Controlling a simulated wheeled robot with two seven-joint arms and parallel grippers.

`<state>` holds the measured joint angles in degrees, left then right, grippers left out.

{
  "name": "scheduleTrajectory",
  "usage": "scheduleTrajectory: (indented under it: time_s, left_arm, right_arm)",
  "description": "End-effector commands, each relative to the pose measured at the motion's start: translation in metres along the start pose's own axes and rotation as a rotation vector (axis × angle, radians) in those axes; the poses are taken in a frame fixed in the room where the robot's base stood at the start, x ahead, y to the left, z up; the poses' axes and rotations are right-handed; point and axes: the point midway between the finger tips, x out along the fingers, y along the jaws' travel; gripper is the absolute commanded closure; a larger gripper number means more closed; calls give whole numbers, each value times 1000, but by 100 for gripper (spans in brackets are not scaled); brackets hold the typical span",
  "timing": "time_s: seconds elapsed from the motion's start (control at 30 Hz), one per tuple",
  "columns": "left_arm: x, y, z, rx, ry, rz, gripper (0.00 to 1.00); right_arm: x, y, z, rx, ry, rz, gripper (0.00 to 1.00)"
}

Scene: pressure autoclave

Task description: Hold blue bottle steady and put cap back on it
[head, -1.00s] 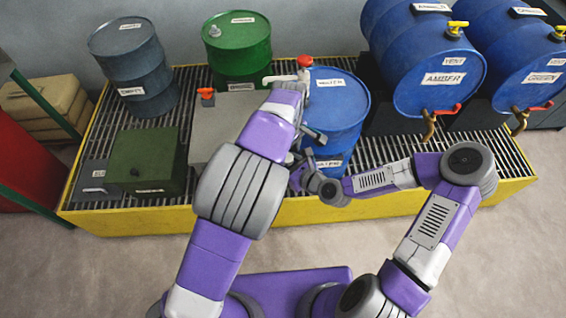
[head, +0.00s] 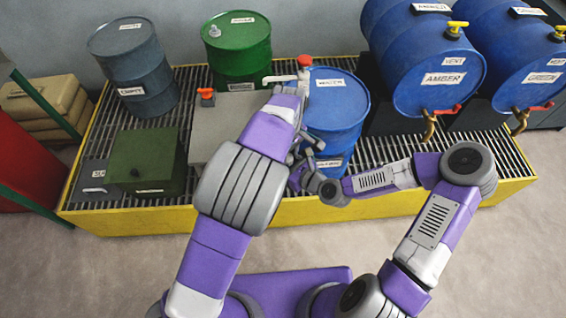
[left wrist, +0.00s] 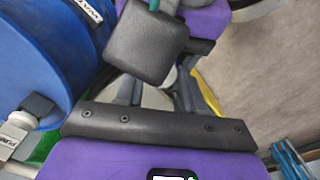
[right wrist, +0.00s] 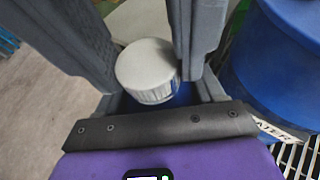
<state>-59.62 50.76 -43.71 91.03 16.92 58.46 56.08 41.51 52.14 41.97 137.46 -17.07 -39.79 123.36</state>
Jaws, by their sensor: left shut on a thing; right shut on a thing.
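The white ribbed cap (right wrist: 147,68) shows in the right wrist view between two large grey fingers, which seem to be my left gripper's. Blue of the bottle (right wrist: 182,95) shows just under it, between my right gripper's fingers. Whether the cap is seated or only just above the bottle I cannot tell. In the head view my left gripper (head: 304,147) reaches down over my right gripper (head: 301,178), and the two hide the bottle and cap. In the left wrist view a pale round part (left wrist: 155,98) is partly hidden behind a dark block. Both grippers are shut.
A blue drum labelled water (head: 340,110) stands close behind my grippers. A grey box with a red knob (head: 207,97) and a green box (head: 146,160) sit to the left. Yellow-edged grating (head: 410,212) lies underneath. Blue drums with taps (head: 425,70) lie at right.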

Motion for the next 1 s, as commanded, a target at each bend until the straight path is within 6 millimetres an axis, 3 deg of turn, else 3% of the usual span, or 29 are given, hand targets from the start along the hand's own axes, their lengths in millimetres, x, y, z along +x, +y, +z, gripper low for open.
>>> scheduleTrajectory:
  time_s: [0.17,0.43,0.47,0.6,0.87,1.0]
  left_arm:
    - [0,0,0,189,-1,2,99]
    - [0,0,0,205,1,2,99]
    - [0,0,0,205,1,2,59]
    - [0,0,0,204,1,2,38]
    - [-1,0,0,203,1,2,37]
    - [-13,1,0,204,1,6,37]
  right_arm:
    - [0,0,1,-2,-2,0,100]
    - [0,0,1,-1,-1,0,100]
    - [0,0,1,-1,-1,0,100]
    - [0,0,1,-1,-1,0,100]
    - [0,0,1,-1,-1,0,100]
    - [0,0,1,-1,-1,0,100]
